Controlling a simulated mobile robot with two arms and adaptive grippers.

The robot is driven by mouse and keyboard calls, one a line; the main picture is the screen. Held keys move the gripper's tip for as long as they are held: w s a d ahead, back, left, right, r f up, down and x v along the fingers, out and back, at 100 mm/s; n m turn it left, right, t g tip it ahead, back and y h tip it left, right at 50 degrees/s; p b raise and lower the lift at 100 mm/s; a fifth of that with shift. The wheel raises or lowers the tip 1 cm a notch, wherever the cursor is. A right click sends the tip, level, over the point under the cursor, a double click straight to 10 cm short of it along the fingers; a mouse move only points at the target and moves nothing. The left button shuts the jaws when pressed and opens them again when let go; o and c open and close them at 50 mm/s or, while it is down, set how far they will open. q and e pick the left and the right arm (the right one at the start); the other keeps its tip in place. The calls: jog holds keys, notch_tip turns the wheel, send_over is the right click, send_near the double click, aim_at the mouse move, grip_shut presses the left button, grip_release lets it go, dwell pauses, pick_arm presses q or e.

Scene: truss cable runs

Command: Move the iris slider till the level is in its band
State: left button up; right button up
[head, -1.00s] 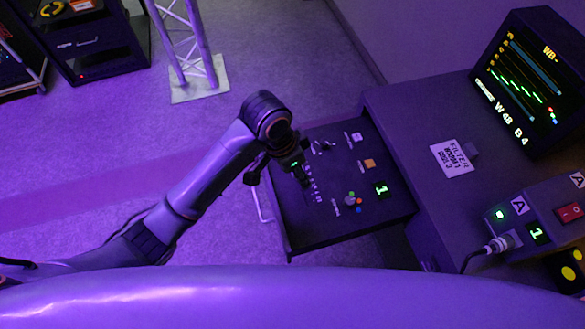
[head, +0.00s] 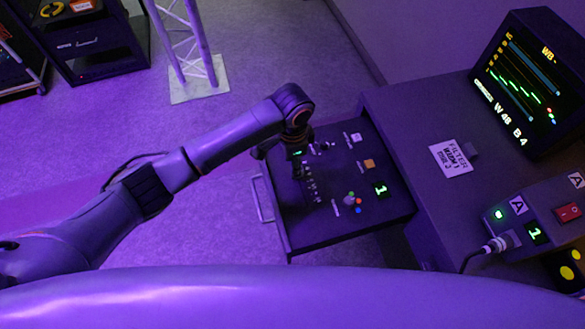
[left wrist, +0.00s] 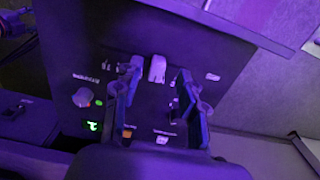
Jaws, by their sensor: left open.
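The control panel (head: 335,222) is a dark pulled-out drawer with a slider scale (head: 312,184), buttons and a small knob. My left gripper (head: 297,168) is over the panel at the far end of that scale. In the left wrist view my left gripper (left wrist: 159,72) is open, its two fingers on either side of a pale slider cap (left wrist: 157,68). I cannot tell whether either finger touches the cap. In the head view the cap is hidden by the gripper. The monitor (head: 530,80) shows a stepped green trace between blue lines. My right gripper is not in view.
A knob cluster (head: 351,199), an orange button (head: 369,163) and a green digit display (head: 380,189) sit beside the scale. A labelled box (head: 540,215) with a red switch and cable stands at right. A truss foot (head: 199,80) and open floor lie beyond.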

pick_arm(q)
jog(key=shift+f, duration=2.15)
jog(key=shift+c, duration=0.6)
grip_shut()
